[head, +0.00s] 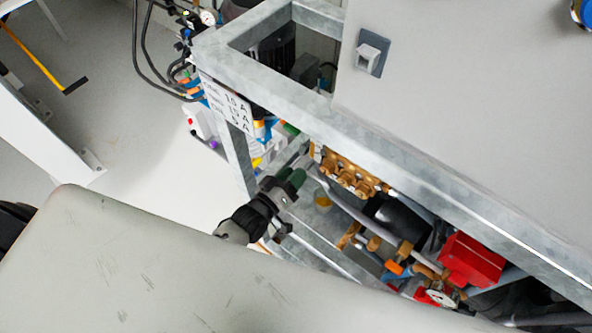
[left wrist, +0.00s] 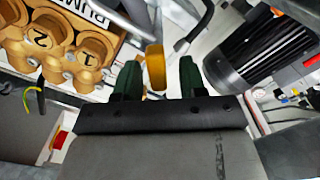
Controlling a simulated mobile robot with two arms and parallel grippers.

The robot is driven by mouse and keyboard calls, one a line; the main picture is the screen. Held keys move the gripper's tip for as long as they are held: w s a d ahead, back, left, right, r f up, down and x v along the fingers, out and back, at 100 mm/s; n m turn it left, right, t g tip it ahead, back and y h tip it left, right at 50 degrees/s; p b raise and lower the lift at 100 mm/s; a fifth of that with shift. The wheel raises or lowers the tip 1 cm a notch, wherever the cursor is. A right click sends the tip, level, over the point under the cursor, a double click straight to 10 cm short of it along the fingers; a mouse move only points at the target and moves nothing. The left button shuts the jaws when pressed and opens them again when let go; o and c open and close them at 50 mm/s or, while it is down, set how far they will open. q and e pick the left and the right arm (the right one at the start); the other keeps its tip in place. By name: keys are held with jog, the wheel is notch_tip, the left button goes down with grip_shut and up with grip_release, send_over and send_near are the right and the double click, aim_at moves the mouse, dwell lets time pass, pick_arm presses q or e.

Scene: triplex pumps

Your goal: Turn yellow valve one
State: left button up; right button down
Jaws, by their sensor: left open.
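A round yellow-orange valve handle (left wrist: 156,67) shows in the left wrist view, edge-on between the two dark green fingers of my left gripper (left wrist: 158,78). The gripper is open, with a gap visible on both sides of the handle; I cannot tell how deep the handle sits between the fingers. In the head view my left gripper (head: 296,181) is at the open side of the pump frame, below the brass pump head. A small yellow round part (head: 323,202) shows just right of the fingers there. My right gripper is not in view.
The brass pump head (head: 346,173) is close by; its numbered caps (left wrist: 45,40) show at left in the wrist view. A black finned motor (left wrist: 265,52) is at right. The galvanized frame (head: 400,170) and red box (head: 470,259) bound the space.

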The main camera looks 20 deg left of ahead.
pick_arm(q)
jog(key=v, duration=0.9)
jog(key=shift+s, duration=0.15)
dwell(7.0)
